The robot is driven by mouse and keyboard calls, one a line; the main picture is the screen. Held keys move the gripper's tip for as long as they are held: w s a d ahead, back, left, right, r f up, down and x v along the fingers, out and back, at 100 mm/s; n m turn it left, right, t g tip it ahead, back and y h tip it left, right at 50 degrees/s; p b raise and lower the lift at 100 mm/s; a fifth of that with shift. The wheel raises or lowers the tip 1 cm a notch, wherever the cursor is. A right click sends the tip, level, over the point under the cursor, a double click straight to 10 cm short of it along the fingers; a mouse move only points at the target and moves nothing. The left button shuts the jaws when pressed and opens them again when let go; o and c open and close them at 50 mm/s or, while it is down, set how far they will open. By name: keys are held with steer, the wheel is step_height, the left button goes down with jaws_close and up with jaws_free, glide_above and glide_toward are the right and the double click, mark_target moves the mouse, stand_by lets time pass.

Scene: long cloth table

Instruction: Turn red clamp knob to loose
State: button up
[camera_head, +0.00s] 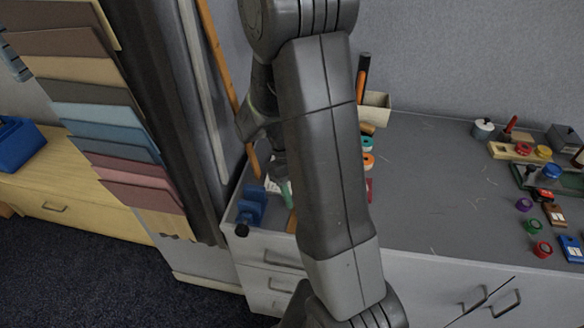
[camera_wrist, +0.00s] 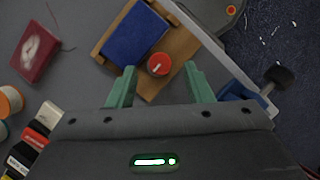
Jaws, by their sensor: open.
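The red knob (camera_wrist: 158,64) is round with a pale pointer mark on top. It sits on a wooden board (camera_wrist: 178,72) beside a blue pad (camera_wrist: 136,37) in the wrist view. My gripper (camera_wrist: 160,67) is open, with one green finger on the left of the knob and one on the right. Gaps show between the fingers and the knob. I cannot tell how high the fingertips are above the board. In the head view my arm hides the knob and most of my gripper.
A blue vise (camera_head: 251,207) stands at the table's left end; its black handle (camera_wrist: 279,76) is close right of my gripper in the wrist view. A dark red block (camera_wrist: 37,50) and tape rolls (camera_wrist: 10,100) lie left. Several small items crowd the table's far right; its middle is clear.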

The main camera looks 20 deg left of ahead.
steer(key=v, duration=1.1)
steer(key=shift+r, duration=0.1)
steer(key=x, duration=1.3)
steer(key=shift+d+f, duration=0.1)
steer(key=shift+f, duration=0.3)
